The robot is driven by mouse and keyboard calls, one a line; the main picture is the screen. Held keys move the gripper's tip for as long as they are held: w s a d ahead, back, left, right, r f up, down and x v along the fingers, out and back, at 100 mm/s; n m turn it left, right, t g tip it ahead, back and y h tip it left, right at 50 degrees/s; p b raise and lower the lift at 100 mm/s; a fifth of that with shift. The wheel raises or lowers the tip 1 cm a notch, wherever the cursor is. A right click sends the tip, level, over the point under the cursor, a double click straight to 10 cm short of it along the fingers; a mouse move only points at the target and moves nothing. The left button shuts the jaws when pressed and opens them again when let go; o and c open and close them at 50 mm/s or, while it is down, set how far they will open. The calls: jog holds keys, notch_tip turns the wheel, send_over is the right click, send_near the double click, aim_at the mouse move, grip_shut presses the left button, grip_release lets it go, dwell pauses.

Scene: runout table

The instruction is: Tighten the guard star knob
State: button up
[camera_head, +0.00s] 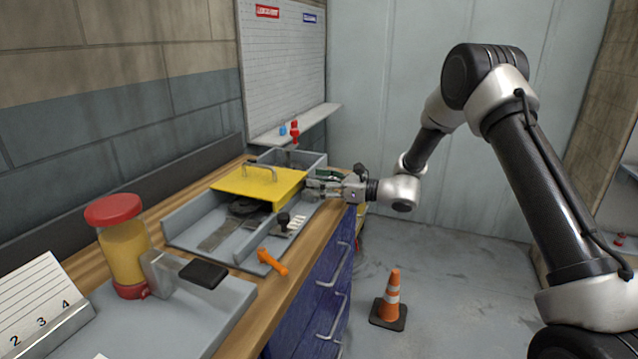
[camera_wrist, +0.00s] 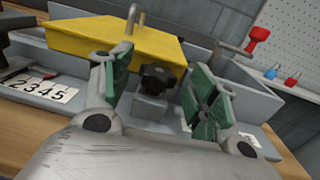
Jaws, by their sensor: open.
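The black star knob (camera_wrist: 157,79) shows in the wrist view, on a small grey block in front of the yellow guard (camera_wrist: 105,38). My gripper (camera_wrist: 160,88) is open, with one green-padded finger on each side of the knob. I see gaps between knob and pads; whether the fingers reach fully around it I cannot tell. In the head view my gripper (camera_head: 325,183) is at the right end of the yellow guard (camera_head: 258,186), over the bench's front edge. The knob is not clearly visible there.
The guard sits on a grey tray (camera_head: 188,240). A black-knobbed lever (camera_head: 283,219), an orange handle (camera_head: 271,262) and a red-capped jar (camera_head: 122,245) stand left of my gripper. A traffic cone (camera_head: 391,298) stands on the floor.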

jog(key=shift+a, duration=0.2)
jog(key=c, duration=1)
jog(key=shift+s+m+t, duration=0.1)
jog(key=shift+m+t, duration=0.2)
jog(key=shift+t, duration=0.2)
jog(key=t, duration=0.1)
jog(key=m+t+h, duration=0.2)
jog(key=shift+s+a, duration=0.2)
jog(key=shift+s, duration=0.05)
jog(key=shift+s+a+f+m+t+h, duration=0.1)
jog(key=shift+s+m+t+h, duration=0.05)
jog(key=shift+m+t+h, duration=1.65)
jog(key=shift+t, duration=0.4)
jog(key=o, duration=1)
